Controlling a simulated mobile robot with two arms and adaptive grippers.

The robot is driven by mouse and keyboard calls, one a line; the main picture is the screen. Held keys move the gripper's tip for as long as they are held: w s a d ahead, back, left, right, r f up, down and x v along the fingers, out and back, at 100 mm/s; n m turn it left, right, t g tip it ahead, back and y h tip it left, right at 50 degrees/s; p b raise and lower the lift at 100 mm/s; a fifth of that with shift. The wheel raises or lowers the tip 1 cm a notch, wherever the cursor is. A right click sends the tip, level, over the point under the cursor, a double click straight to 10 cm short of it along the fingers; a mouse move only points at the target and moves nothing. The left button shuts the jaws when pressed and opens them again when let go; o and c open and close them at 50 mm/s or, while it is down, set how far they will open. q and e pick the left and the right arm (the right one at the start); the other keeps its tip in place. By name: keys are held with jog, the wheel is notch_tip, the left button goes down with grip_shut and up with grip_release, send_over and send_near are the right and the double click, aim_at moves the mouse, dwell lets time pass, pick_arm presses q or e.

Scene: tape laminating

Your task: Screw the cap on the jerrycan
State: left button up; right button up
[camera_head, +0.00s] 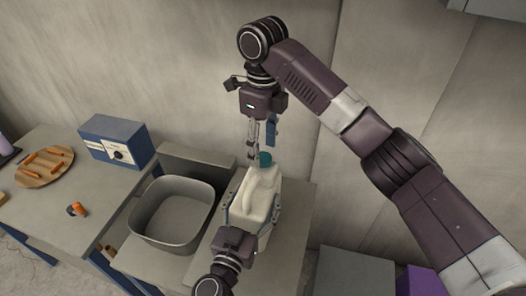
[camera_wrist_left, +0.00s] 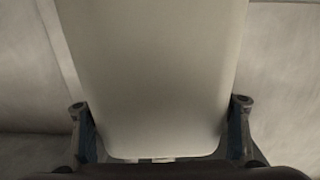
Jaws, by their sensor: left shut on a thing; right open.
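The cream jerrycan (camera_head: 252,205) stands upright on the grey bench, right of the grey basin. My left gripper (camera_head: 248,212) is shut around its lower body. In the left wrist view the jerrycan (camera_wrist_left: 150,80) fills the middle, with a finger of my left gripper (camera_wrist_left: 160,140) on each side. A teal cap (camera_head: 265,158) is at the top of the jerrycan, over the spout; I cannot tell whether it is threaded on. My right gripper (camera_head: 254,150) is open and points down just above and left of the cap. I cannot tell whether its fingers touch the cap.
An empty grey basin (camera_head: 172,213) stands left of the jerrycan. A blue box (camera_head: 115,141) and a round wooden board (camera_head: 45,166) with orange pieces are on the left table. An orange and black object (camera_head: 76,209) lies near its front. The wall is close behind.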

jog(key=shift+r, duration=1.25)
jog(key=shift+c, duration=0.4)
